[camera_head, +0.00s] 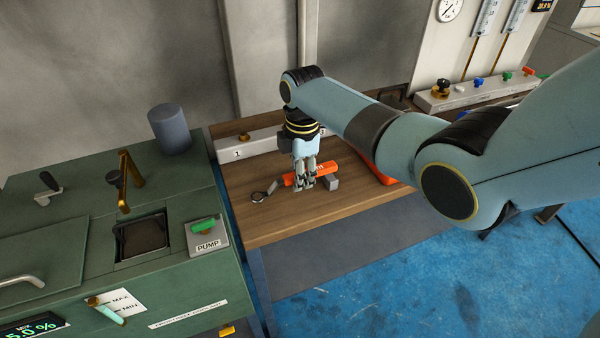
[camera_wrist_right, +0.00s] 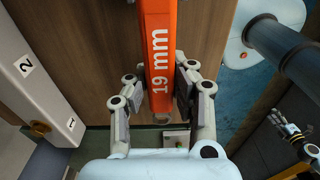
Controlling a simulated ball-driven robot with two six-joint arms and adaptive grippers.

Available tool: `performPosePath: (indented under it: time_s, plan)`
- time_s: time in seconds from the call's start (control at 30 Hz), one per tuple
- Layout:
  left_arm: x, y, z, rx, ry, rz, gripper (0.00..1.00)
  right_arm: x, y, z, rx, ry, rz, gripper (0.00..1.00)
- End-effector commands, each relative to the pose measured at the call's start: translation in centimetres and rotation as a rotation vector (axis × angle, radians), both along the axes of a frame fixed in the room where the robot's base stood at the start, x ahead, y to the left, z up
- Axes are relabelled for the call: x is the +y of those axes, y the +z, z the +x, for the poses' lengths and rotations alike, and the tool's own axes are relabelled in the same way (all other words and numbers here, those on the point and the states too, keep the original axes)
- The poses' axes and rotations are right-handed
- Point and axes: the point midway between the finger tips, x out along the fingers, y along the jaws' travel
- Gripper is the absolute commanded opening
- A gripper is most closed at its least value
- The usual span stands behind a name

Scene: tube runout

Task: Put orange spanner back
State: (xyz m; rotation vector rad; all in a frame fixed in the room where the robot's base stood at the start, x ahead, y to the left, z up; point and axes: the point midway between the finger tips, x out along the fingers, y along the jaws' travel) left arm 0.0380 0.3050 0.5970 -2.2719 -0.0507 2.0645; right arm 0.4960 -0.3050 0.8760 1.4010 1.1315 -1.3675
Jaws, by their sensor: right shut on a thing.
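The orange spanner (camera_head: 299,180) has an orange handle and a dark ring end that points left over the wooden bench top. In the right wrist view its handle (camera_wrist_right: 158,50), marked "19 mm", runs between my fingers. My right gripper (camera_head: 305,183) points down and is shut on this handle. I cannot tell whether the spanner touches the bench. A pale rail (camera_head: 262,143) with a brass peg and a number 1 label stands behind it; the right wrist view shows labels 1 and 2 on the rail (camera_wrist_right: 38,85). A small, dark gripper (camera_wrist_right: 292,132), apparently my left, shows there; its jaws are unclear.
A small grey block (camera_head: 331,183) is beside the gripper on the bench (camera_head: 320,218). A red object (camera_head: 376,167) lies farther right, partly behind my arm. A green machine (camera_head: 60,225) with a pump switch adjoins the bench's left. The bench's front strip is clear.

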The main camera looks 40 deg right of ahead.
Motion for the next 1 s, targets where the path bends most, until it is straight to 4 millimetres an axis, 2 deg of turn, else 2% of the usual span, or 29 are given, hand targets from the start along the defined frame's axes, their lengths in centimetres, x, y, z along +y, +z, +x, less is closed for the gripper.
performPosePath:
  time_s: [0.53,1.0]
  plan:
    - [0.1,0.0,0.1,-0.002,-0.001,0.001,0.40,0.0,-0.1,0.0,0.000,0.000,0.000,0.00]
    - [0.1,-0.8,0.2,-0.003,0.000,0.001,0.40,0.0,-1.2,0.0,0.001,0.000,0.000,0.00]
